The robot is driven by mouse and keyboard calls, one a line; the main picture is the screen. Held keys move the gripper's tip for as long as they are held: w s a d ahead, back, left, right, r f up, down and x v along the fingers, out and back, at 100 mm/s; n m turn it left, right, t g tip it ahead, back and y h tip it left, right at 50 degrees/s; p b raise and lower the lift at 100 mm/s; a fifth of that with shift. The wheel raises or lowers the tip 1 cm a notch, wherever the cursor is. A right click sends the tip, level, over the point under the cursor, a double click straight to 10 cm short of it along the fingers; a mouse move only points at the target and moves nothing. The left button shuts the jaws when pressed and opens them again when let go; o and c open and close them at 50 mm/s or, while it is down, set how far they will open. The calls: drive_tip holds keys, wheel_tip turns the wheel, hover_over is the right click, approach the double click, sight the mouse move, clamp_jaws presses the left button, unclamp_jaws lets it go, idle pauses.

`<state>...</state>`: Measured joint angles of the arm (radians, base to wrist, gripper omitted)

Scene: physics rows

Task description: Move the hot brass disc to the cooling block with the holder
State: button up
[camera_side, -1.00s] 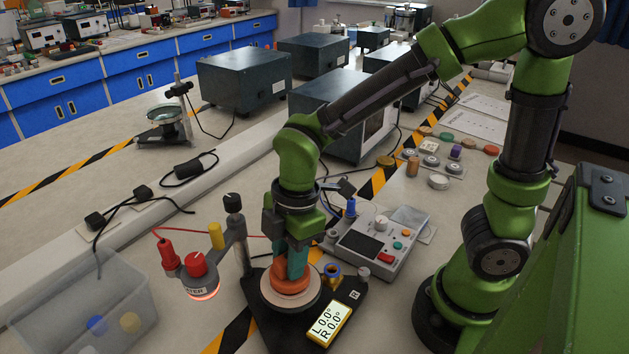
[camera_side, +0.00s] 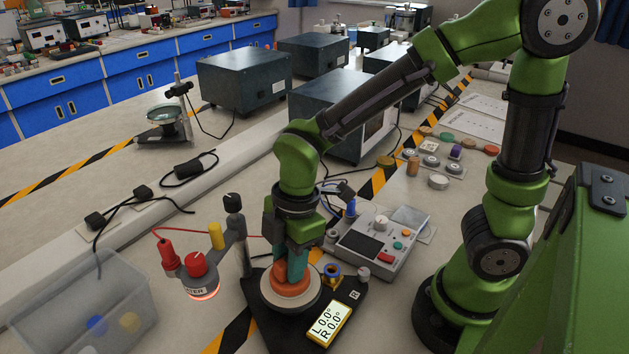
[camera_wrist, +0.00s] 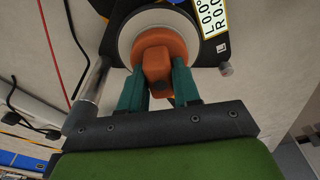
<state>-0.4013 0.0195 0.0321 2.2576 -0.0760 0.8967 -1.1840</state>
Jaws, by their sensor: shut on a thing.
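My gripper (camera_side: 292,266) points down, its teal fingers shut on an orange piece (camera_side: 291,284) that looks like the holder. In the wrist view the orange piece (camera_wrist: 160,42) is a round body with a raised block, which the fingers grip from both sides. It is at a pale round plate (camera_side: 272,299) on a black base (camera_side: 262,311); I cannot tell whether it touches the plate. No brass disc shows clearly under it; anything there is hidden. I cannot tell which thing is the cooling block.
A heater head (camera_side: 203,290) glows red underneath, left of my gripper, beside a metal post (camera_side: 241,248). A lit display (camera_side: 328,322) is at front right. A control box (camera_side: 382,246) stands behind. A clear bin (camera_side: 85,305) is at far left. Several small discs (camera_side: 438,182) lie back right.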

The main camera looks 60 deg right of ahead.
idle(0.6)
drive_tip(key=shift+r, duration=0.55)
drive_tip(key=shift+r, duration=0.55)
drive_tip(key=d, duration=0.3)
drive_tip(key=s+d, duration=0.1)
drive_tip(key=d, duration=0.1)
drive_tip(key=shift+s+d, duration=0.2)
drive_tip(key=shift+d, duration=0.2)
drive_tip(key=shift+f, duration=0.1)
